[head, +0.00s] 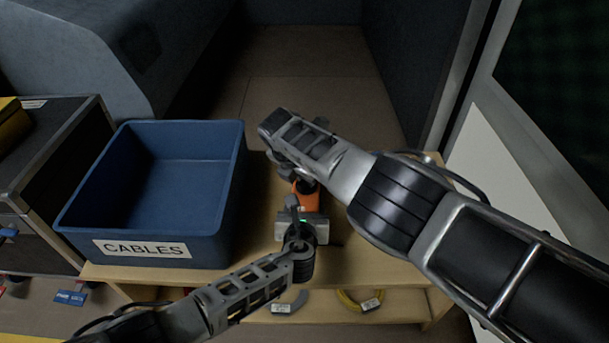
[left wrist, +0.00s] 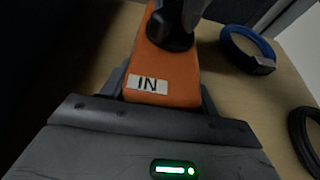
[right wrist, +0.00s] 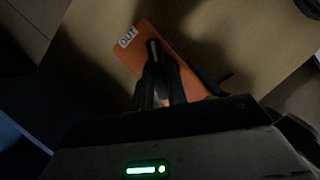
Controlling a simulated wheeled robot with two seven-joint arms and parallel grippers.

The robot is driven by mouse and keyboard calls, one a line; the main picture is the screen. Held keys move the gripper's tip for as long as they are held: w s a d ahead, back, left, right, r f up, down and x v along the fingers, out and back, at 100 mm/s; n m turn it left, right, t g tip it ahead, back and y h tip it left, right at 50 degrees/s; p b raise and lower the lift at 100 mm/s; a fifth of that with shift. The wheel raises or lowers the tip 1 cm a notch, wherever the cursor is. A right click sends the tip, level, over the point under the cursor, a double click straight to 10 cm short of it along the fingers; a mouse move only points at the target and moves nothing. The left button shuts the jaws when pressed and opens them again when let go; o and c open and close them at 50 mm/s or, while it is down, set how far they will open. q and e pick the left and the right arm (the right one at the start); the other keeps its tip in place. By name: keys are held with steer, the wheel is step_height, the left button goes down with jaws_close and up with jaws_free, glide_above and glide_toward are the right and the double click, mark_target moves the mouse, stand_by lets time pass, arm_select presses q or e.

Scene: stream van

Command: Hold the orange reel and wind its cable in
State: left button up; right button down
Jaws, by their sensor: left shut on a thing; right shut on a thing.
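The orange reel (head: 306,198) is on the wooden bench top, mostly covered by my grippers in the head view. In the left wrist view the reel (left wrist: 165,65) shows a white label reading IN and a dark round hub. My left gripper (head: 298,212) is shut on the reel's body, one finger on each side. In the right wrist view the reel (right wrist: 190,62) shows a label reading OUT. My right gripper (right wrist: 160,72) is over the reel, its dark fingers shut on a slim part that looks like the crank. The reel's cable cannot be made out.
A blue bin (head: 150,228) labelled CABLES stands left of the reel. A yellow cable (head: 348,300) and a grey cable (head: 295,303) lie on the lower shelf. A blue coil (left wrist: 229,45) and a black coil (left wrist: 296,135) lie beside the reel. A black case (head: 45,165) stands far left.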

steer(key=shift+w+r, duration=0.1)
steer(key=c, duration=1.4)
jaws_free()
steer(key=v, duration=1.2)
